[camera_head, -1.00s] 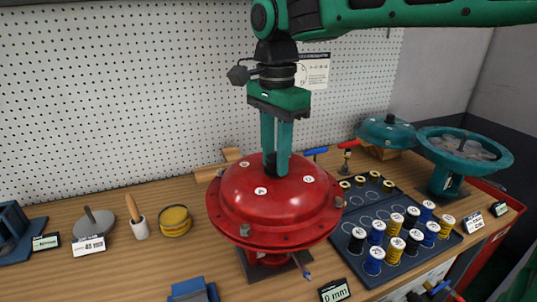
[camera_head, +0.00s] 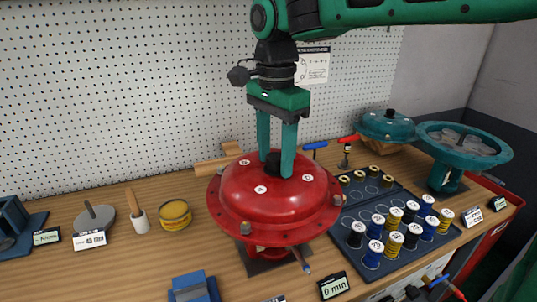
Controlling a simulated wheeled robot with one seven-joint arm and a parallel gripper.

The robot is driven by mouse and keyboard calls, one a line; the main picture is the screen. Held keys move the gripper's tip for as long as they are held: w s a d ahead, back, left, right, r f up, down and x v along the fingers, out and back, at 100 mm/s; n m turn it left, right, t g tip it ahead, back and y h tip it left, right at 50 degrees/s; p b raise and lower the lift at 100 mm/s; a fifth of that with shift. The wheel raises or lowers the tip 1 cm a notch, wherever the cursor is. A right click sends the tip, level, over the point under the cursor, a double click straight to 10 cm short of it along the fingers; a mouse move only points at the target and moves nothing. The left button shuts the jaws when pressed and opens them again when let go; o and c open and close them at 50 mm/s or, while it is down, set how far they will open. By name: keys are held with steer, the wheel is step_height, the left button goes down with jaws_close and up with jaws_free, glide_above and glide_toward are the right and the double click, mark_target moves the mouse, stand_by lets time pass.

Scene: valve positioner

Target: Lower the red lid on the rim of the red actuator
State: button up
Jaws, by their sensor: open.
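The red lid (camera_head: 248,189) is a domed disc with white letter marks on top and a black knob (camera_head: 273,163) at its centre. It sits on the red actuator (camera_head: 268,250), and its flange covers the rim; any thin gap between them is too small to tell. The actuator stands on a dark base plate on the bench. My gripper (camera_head: 276,164) points straight down over the lid, its two green fingers apart on either side of the knob. I cannot tell whether the fingers touch the knob.
A blue tray (camera_head: 398,266) with several blue, yellow and black spools lies to the right. A teal actuator (camera_head: 463,150) and a teal lid (camera_head: 387,127) stand at the back right. A yellow tin (camera_head: 174,214) and a brush cup (camera_head: 139,218) stand left. A blue block (camera_head: 193,290) is in front.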

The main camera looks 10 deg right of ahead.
step_height(320, 180, up, 11)
stand_by(0.5)
steer(key=shift+f, duration=0.1)
steer(key=s+d+f+n, duration=0.1)
steer(key=d+f, duration=0.3)
steer(key=d, duration=0.3)
steer(key=s+d+f, duration=0.1)
steer(key=d+f, duration=0.2)
steer(key=d, duration=0.4)
steer(key=s+d+f+n, duration=0.1)
steer(key=s+d+f, duration=0.1)
steer(key=d+f, duration=0.35)
steer(key=s+d+f+n, duration=0.3)
steer(key=s+d+f, duration=0.9)
steer(key=s+d, duration=0.2)
steer(key=shift+s+d+f, duration=0.25)
steer(key=shift+s+f, duration=0.05)
steer(key=shift+s, duration=0.95)
